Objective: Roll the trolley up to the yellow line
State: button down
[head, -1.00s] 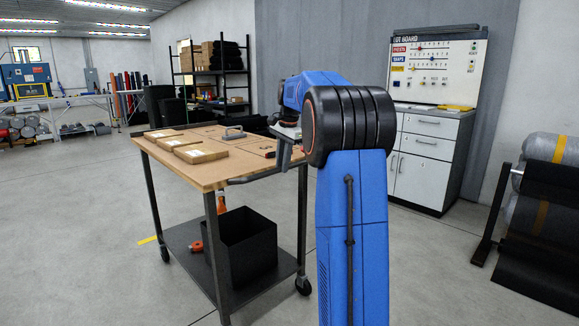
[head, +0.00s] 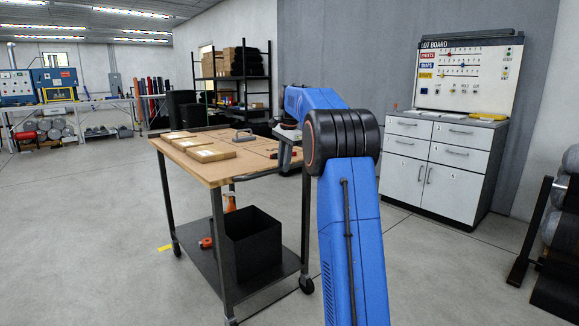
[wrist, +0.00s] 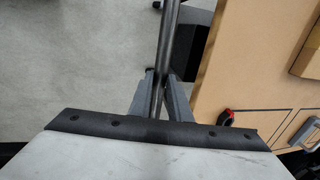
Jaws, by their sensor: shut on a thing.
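The trolley (head: 216,174) has a wooden top on a dark metal frame with castors and a lower shelf. It stands on the floor to the left of my arm. My gripper (head: 285,158) is at the trolley's near right end. In the wrist view my gripper (wrist: 160,77) is shut on the trolley's dark handle bar (wrist: 169,35), with a finger on each side. A short piece of the yellow line (head: 165,248) shows on the floor beside the trolley's far left castor. The rest of the line is hidden behind the trolley.
Flat boxes (head: 211,153) and a grey handle-shaped part (head: 243,135) lie on the trolley top. A black bin (head: 254,238) stands on its lower shelf. A white cabinet (head: 435,180) is at the right, with rolls (head: 557,212) nearer. Floor at the left is clear.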

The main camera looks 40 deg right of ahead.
jog(key=shift+w+a, duration=0.2)
jog(key=shift+w, duration=1.9)
jog(key=c, duration=1.6)
grip_release()
jog(key=shift+c, duration=0.2)
jog(key=shift+r, duration=0.1)
jog(key=s+r, duration=0.3)
jog(key=r, duration=1.4)
jog(key=shift+s+d, duration=0.15)
jog(key=shift+s, duration=0.05)
